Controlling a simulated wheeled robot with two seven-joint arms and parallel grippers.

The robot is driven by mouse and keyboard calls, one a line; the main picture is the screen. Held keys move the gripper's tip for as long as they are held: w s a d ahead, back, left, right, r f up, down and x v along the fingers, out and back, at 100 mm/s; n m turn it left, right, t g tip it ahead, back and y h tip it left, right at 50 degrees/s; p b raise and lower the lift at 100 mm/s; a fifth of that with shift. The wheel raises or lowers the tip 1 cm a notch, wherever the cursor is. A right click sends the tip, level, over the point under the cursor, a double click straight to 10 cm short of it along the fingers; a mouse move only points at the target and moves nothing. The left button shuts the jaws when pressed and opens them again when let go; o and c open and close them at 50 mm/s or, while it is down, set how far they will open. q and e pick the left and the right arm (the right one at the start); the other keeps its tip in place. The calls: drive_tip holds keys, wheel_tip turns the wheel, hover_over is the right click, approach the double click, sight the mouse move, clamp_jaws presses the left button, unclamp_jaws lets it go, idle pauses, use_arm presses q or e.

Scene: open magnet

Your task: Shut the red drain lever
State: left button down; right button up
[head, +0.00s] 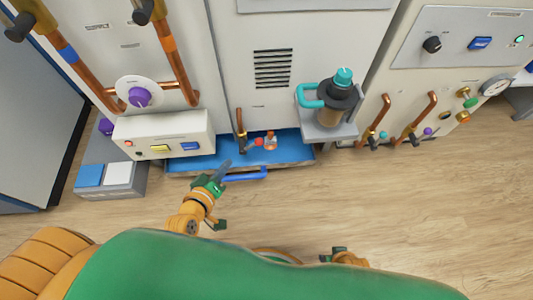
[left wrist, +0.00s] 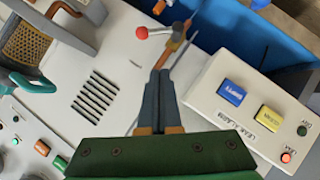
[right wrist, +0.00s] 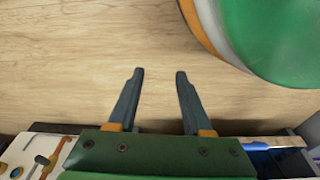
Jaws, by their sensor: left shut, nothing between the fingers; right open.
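The red drain lever (head: 258,141) has a red ball end and sits low on the middle cabinet, above the blue tray. It sticks out sideways to the right of a short copper drain pipe (head: 240,122). In the left wrist view the lever (left wrist: 142,33) reaches from the pipe's valve (left wrist: 178,32), with its ball end on the left. My left gripper (head: 225,167) is shut and empty, in front of the lever and to its left. Its closed fingertips (left wrist: 159,73) appear just below the valve, apart from the ball. My right gripper (right wrist: 158,73) is open and empty above the wood floor.
The blue tray (head: 205,161) with a blue handle lies under the pipe; a small orange-and-white item (head: 270,141) is beside the lever. A leak alarm box (head: 165,139) is at the left. A shelf (head: 328,130) with a teal-handled pump juts out at the right. Floor in front is clear.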

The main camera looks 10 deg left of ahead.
use_arm(q)
drive_tip(key=d+b+x, duration=0.2)
drive_tip(key=b+x, duration=0.4)
drive_tip(key=x, duration=0.6)
drive_tip(key=shift+f+b, duration=0.35)
drive_tip(key=shift+f, duration=0.2)
use_arm(e)
drive_tip(key=w+a+r+t, duration=0.1)
drive_tip(key=w+r+t, duration=0.2)
drive_tip(key=w+r, duration=0.2)
drive_tip(key=w+a+r+t+y, duration=0.1)
drive_tip(key=w+r, duration=0.4)
drive_tip(key=r, duration=0.6)
drive_tip(key=shift+w+a+t, duration=0.4)
drive_tip(key=shift+t, duration=0.5)
drive_tip(key=shift+r, duration=0.1)
